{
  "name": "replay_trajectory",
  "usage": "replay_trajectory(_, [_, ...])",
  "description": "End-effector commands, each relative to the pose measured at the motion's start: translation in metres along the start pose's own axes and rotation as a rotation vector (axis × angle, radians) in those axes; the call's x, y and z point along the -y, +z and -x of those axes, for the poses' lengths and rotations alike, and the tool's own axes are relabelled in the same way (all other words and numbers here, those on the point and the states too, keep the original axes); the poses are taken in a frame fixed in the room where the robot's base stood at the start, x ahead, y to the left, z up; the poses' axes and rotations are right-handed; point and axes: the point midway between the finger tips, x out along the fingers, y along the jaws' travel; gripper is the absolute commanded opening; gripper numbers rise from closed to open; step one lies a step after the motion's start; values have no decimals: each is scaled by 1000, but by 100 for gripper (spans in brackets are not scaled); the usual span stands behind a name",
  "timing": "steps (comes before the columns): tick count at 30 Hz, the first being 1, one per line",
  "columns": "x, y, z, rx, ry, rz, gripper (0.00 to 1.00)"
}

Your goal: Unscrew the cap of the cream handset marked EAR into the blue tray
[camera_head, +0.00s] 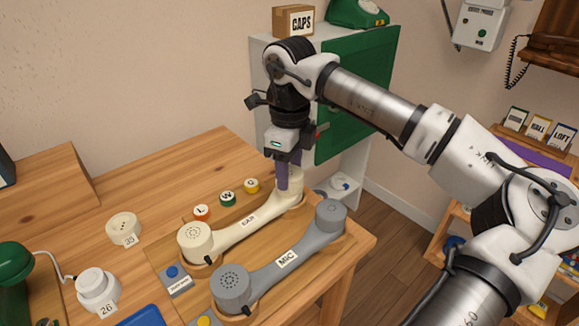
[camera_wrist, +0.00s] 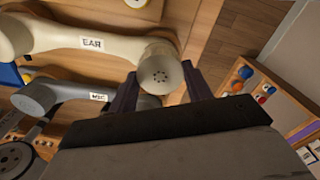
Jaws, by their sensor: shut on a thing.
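The cream handset marked EAR (camera_head: 246,222) lies on a wooden board on the table; its label reads upside down in the wrist view (camera_wrist: 92,43). My gripper (camera_head: 287,182) points down over the handset's far end, the end away from the round cap near the front. In the wrist view my fingers are shut on a cream perforated cap (camera_wrist: 160,75) at that end. The cap overlaps the handset's end there; I cannot tell whether it is still threaded on. A blue tray (camera_head: 142,316) is partly visible at the bottom edge of the head view.
A grey handset marked MIC (camera_head: 283,262) lies alongside, close to the cream one. Red, green and yellow lettered buttons (camera_head: 228,198) sit behind.

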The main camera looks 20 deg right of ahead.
Motion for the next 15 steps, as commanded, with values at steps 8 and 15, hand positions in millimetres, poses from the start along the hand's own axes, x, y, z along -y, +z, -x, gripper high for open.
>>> replay_trajectory(8, [0, 0, 13, 0, 0, -1, 29])
replay_trajectory(15, [0, 0, 18, 0, 0, -1, 29])
